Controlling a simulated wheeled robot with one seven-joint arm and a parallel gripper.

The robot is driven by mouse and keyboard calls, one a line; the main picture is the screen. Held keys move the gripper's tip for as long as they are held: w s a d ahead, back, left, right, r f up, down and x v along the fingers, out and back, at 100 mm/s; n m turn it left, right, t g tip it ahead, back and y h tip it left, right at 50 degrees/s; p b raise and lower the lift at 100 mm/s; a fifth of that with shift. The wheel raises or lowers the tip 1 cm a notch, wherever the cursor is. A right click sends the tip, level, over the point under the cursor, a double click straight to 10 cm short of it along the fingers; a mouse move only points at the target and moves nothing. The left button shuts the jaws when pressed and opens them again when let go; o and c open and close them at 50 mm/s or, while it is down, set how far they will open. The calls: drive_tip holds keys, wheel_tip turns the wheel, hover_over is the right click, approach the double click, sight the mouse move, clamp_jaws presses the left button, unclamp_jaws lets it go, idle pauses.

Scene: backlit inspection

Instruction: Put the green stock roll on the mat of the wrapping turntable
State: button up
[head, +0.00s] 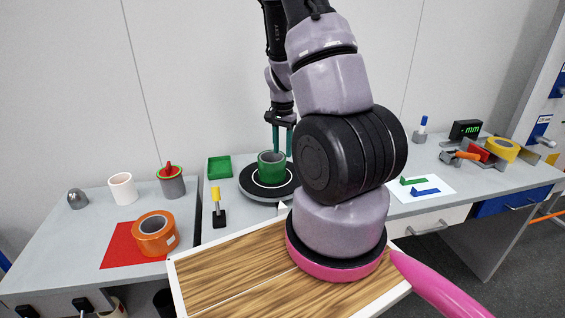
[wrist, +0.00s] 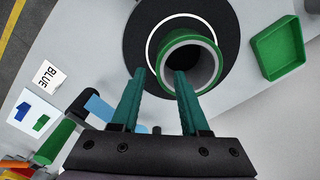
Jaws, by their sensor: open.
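The green stock roll (head: 271,170) stands upright on the dark round turntable (head: 250,187), within its white ring. In the wrist view the roll (wrist: 211,52) shows its grey core and hollow, over the dark disc (wrist: 135,35). My gripper (head: 283,150) is open and points down at the roll's top. In the wrist view, of its two teal fingers (wrist: 160,73), the left tip is beside the roll and the right tip overlaps the roll's rim. Nothing is seen held. Whether a finger touches the roll cannot be told.
A green tray (head: 219,167) stands left behind the turntable, a yellow-handled tool (head: 217,205) at its left. An orange roll (head: 156,234) lies on a red mat (head: 118,247). A wooden-topped surface (head: 230,277) is in front.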

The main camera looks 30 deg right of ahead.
drive_tip(key=shift+r, duration=1.8)
drive_tip(key=s+a+r+n+t+y, duration=0.15)
drive_tip(key=a+r, duration=0.25)
drive_tip(key=r, duration=0.5)
drive_tip(key=s+a+r+n+t, duration=0.15)
drive_tip(key=a+r, duration=0.35)
drive_tip(key=r, duration=0.5)
drive_tip(key=s+a+r+n+t, duration=0.4)
drive_tip(key=s+a+r+n, duration=0.1)
drive_tip(key=s+r, duration=0.7)
drive_tip(key=shift+s+a+r, duration=0.3)
drive_tip(key=shift+s+a, duration=0.15)
drive_tip(key=shift+a, duration=0.25)
drive_tip(key=shift+y, duration=0.25)
